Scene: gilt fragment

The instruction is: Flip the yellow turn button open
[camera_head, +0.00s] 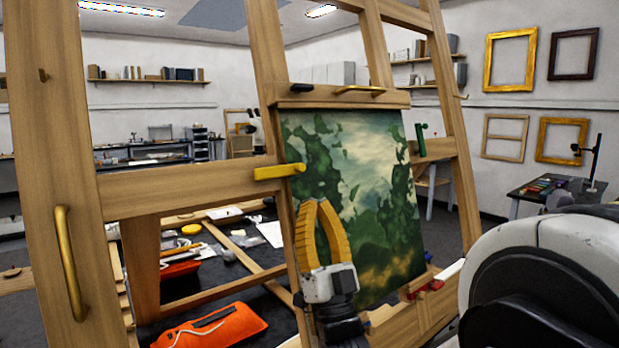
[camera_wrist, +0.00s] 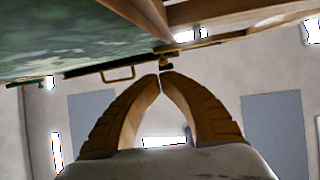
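The yellow turn button (camera_head: 279,172) lies roughly level on the easel's wooden crossbar, at the left edge of the green landscape painting (camera_head: 370,160). Its right end reaches the painting's edge. My gripper (camera_head: 320,201) points upward in front of the painting's lower left, below and right of the yellow button and apart from it. In the wrist view my gripper (camera_wrist: 162,75) has its fingertips together with nothing visible between them. The painting (camera_wrist: 60,40) fills the upper left there.
A green turn button (camera_head: 421,140) stands upright at the painting's right. A black one (camera_head: 302,88) and a brass handle (camera_head: 360,90) sit above. Another brass handle (camera_head: 69,262) is on the left post. An orange pouch (camera_head: 212,327) lies on the dark table behind.

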